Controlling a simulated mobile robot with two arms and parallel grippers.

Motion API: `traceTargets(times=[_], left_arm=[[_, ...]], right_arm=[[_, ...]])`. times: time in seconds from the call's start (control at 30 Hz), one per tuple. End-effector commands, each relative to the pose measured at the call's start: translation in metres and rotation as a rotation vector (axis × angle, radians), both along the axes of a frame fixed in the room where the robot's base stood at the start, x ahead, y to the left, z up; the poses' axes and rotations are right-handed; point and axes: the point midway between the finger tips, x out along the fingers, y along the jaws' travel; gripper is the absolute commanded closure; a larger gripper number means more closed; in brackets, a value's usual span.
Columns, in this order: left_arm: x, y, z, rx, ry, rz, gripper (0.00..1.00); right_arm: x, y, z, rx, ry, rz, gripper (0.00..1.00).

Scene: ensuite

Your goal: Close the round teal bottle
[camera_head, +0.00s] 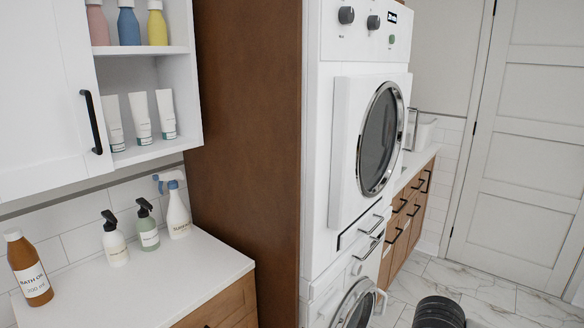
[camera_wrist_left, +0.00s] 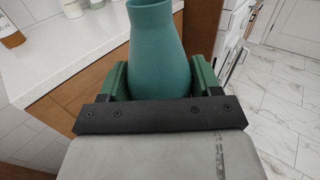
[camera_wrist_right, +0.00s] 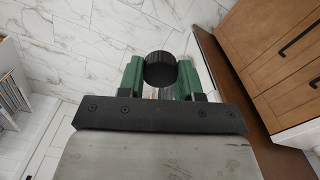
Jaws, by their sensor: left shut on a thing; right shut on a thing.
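The round teal bottle (camera_wrist_left: 153,52) is in the left wrist view, between the green fingers of my left gripper (camera_wrist_left: 150,82). The gripper is shut on it. Its top is cut off by the frame edge, so I cannot see its mouth. A black round cap (camera_wrist_right: 161,69) is in the right wrist view, between the green fingers of my right gripper (camera_wrist_right: 161,80), which is shut on it. The cap also seems to show at the bottom of the head view (camera_head: 438,312), over the floor. The teal bottle and both grippers are out of the head view.
A white counter (camera_head: 170,285) at the left holds a brown bath oil bottle (camera_head: 28,268), pump bottles (camera_head: 114,240) and a spray bottle (camera_head: 177,212). A white washer-dryer stack (camera_head: 350,150) stands in the middle. Marble floor (camera_head: 495,285) is open at the right.

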Motion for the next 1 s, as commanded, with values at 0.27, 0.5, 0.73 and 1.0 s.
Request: traceTargets(times=[0.27, 0.5, 0.73, 1.0], left_arm=[[0.0, 0.0, 0.001, 0.0, -0.003, 0.0, 0.97], [0.0, 0.0, 0.001, 0.0, -0.003, 0.0, 0.97], [0.0, 0.0, 0.001, 0.0, -0.003, 0.0, 0.97], [0.008, -0.015, 0.003, 0.001, -0.007, -0.075, 0.97]], right_arm=[[-0.031, 0.011, 0.002, 0.001, -0.001, 0.297, 0.87], [-0.031, 0.012, 0.002, 0.001, -0.002, 0.306, 0.87], [-0.031, 0.012, 0.002, 0.001, -0.002, 0.304, 0.87], [-0.031, 0.012, 0.002, 0.001, -0.002, 0.302, 0.87]])
